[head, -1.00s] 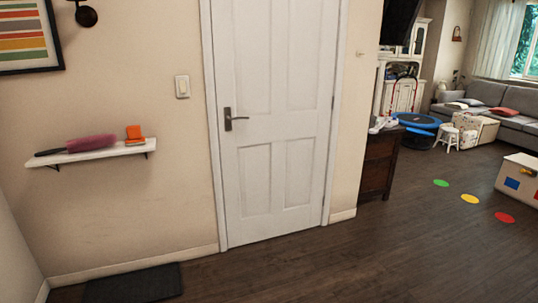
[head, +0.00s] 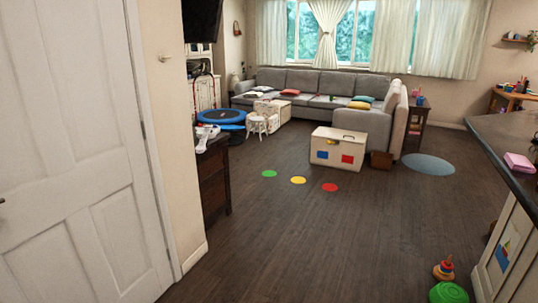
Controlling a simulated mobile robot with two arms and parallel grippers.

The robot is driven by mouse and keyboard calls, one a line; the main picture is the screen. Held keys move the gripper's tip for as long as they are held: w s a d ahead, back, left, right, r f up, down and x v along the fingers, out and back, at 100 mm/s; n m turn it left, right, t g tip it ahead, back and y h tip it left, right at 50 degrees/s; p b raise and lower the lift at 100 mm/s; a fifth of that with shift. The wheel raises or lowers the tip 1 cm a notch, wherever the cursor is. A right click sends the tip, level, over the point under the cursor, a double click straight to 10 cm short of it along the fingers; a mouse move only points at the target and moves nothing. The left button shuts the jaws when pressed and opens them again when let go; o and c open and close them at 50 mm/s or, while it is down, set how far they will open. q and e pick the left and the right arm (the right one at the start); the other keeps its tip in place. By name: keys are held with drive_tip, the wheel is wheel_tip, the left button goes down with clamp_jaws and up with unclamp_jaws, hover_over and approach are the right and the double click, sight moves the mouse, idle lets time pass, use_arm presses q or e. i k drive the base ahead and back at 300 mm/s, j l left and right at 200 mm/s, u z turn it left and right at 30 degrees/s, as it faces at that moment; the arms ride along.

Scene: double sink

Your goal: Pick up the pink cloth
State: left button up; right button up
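A small pink folded item (head: 519,163) lies on the dark countertop (head: 490,128) at the right edge of the head view. It may be the pink cloth, but it is too small to be sure. Neither of my grippers shows in the view. No sink is visible.
A white door (head: 75,150) stands close on the left, with a dark wooden cabinet (head: 213,183) beyond it. A stacking-ring toy (head: 444,269) and a green ball (head: 448,293) are on the floor by the counter.

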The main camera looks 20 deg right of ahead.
sight(519, 163)
drive_tip(key=i+l+z, duration=0.25)
drive_tip(key=z, duration=0.2)
drive_tip(key=i+l+z, duration=0.15)
drive_tip(key=i+z, duration=0.5)
drive_tip(key=z, duration=0.2)
drive_tip(key=i+z, duration=0.45)
drive_tip(key=i+j+z, duration=0.2)
drive_tip(key=z, duration=0.2)
